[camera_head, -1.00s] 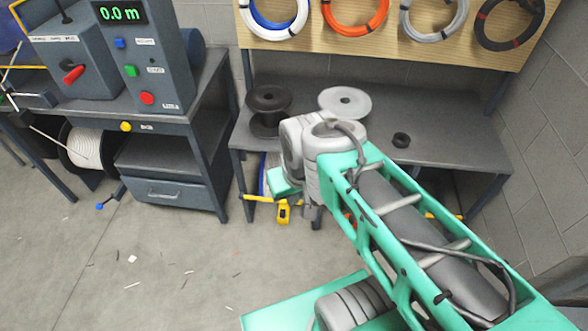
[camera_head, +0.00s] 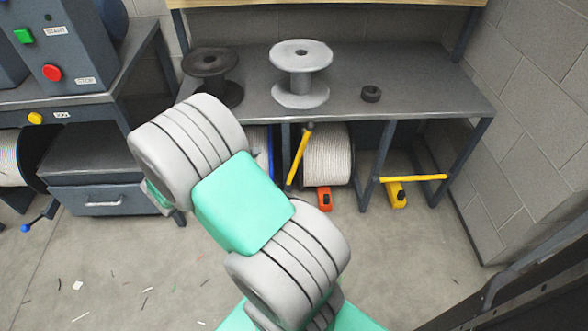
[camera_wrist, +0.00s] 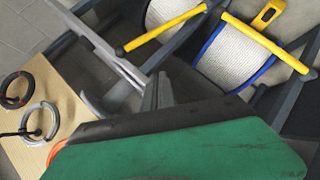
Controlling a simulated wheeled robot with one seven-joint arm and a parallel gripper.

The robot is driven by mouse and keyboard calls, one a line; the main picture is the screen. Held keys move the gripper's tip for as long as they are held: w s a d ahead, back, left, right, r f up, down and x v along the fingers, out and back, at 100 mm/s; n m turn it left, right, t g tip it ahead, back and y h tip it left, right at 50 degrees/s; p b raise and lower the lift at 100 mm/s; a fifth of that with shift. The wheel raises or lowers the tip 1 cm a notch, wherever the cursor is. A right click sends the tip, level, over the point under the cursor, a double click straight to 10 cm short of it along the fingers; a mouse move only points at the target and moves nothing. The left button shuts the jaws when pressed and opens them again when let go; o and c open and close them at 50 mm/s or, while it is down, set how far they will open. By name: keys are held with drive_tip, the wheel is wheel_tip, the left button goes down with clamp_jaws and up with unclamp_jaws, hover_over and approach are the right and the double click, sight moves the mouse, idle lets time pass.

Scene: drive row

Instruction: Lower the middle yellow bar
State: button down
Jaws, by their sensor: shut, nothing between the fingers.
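The middle yellow bar (camera_head: 298,158) slants steeply in front of a white cable reel (camera_head: 325,155) under the bench. It also shows in the wrist view (camera_wrist: 165,29). The right yellow bar (camera_head: 413,178) lies about level. In the wrist view another yellow bar (camera_wrist: 266,43) crosses a white reel with blue rims (camera_wrist: 230,62); my arm hides it in the head view. My gripper (camera_wrist: 157,80) is shut and empty, its fingers grey above my green wrist housing. It looks apart from the middle bar, but the depth between them is unclear. The head view does not show the fingers.
The grey bench (camera_head: 350,108) carries a black spool (camera_head: 212,62), a grey spool (camera_head: 301,55) and a small black ring (camera_head: 371,94). An orange box (camera_head: 324,198) stands below the middle bay. Dark bench legs (camera_head: 377,165) divide the bays. A control machine (camera_head: 70,50) stands left.

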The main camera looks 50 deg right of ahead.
drive_tip(key=s+d+f+n+h+b, duration=0.1)
drive_tip(key=d+f+n+h+b, duration=0.1)
drive_tip(key=d+f+h+b, duration=0.35)
drive_tip(key=s+d+f+b, duration=0.1)
drive_tip(key=d+f, duration=0.2)
drive_tip(key=d, duration=0.9)
drive_tip(key=shift+f+n+t+y+b, duration=0.3)
drive_tip(key=shift+f+n+t+y, duration=0.05)
drive_tip(key=shift+n+t+y, duration=0.1)
drive_tip(key=shift+s+d, duration=0.1)
drive_tip(key=shift+d, duration=0.05)
